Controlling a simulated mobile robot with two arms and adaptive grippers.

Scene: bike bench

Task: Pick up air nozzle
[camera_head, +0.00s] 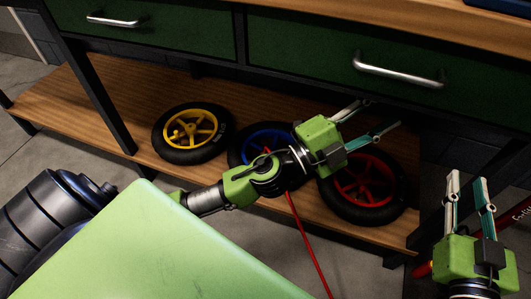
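I cannot make out an air nozzle. A thin red hose (305,237) runs down from behind my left arm to the bottom edge; whether a nozzle is on it is hidden or too small to tell. My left gripper (384,113) reaches across the middle, in front of the bench. Its fingers are apart and point up and right, with nothing visible between them. My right gripper (468,178) is at the lower right. Its fingers point up, apart and empty, near the bench's right leg.
A wooden lower shelf (115,92) holds wheels with yellow (192,130), blue (258,137) and red (362,184) rims; my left arm partly covers the latter two. Above are green drawers with metal handles (400,72) and the wooden benchtop (420,22). A red lettered object (518,216) is at the right edge.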

